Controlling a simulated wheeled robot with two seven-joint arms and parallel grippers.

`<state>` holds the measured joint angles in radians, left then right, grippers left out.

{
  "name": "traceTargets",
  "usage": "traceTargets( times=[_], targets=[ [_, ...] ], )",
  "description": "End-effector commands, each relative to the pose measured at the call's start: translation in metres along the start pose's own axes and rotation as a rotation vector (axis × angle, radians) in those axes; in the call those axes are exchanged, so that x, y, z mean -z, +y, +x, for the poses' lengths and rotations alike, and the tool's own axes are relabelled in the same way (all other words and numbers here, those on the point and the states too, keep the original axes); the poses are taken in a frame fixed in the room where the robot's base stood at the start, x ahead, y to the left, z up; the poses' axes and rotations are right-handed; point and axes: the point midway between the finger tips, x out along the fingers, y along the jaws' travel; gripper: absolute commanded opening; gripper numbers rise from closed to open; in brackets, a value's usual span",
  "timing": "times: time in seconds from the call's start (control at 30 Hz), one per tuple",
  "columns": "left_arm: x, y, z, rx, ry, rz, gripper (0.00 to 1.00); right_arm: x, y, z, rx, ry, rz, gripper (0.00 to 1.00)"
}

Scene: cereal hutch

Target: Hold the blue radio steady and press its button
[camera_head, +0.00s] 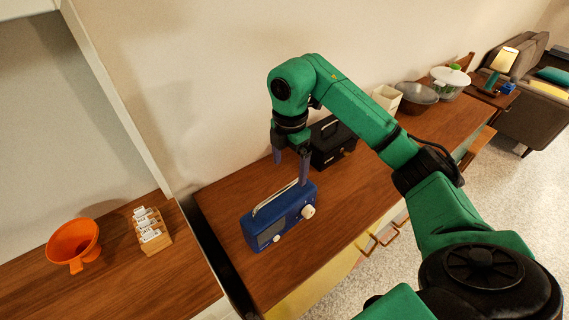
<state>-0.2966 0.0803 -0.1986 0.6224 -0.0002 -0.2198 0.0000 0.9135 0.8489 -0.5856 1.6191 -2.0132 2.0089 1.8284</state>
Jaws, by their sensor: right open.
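The blue radio (275,222) stands upright on the wooden hutch top, with a pale handle along its top. A large white knob (308,211) and a smaller pale button or knob (277,238) show on its front. My right gripper (291,172) points down just above and behind the radio. Its fingers are spread apart with nothing between them. One fingertip overlaps the radio's top right end in the picture; I cannot tell whether it touches. My left gripper is out of view.
A black box (331,142) stands behind the radio, near my right gripper. A white container (386,98), grey bowl (417,97) and lidded pot (450,82) are farther back. An orange funnel (74,243) and card holder (150,232) stand left, past a gap. Wood right of the radio is clear.

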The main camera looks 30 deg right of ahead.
Motion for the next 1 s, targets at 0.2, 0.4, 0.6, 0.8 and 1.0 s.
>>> traceTargets(
  times=[0.2, 0.4, 0.6, 0.8, 1.0],
  targets=[
    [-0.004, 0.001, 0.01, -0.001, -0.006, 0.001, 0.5, 0.002, -0.002, 0.036, 0.01, 0.004, 0.0, 1.0],
    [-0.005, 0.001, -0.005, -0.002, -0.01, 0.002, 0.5, 0.002, -0.002, 0.081, 0.009, 0.003, -0.002, 1.0],
    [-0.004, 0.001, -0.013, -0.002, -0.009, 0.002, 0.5, 0.002, -0.002, 0.125, 0.006, 0.005, -0.004, 1.0],
    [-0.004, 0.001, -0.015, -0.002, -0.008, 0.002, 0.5, 0.002, -0.001, 0.144, 0.003, 0.004, -0.005, 1.0],
    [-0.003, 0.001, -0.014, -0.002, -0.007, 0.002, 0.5, 0.002, -0.001, 0.145, 0.002, 0.004, -0.005, 1.0]
  ],
)
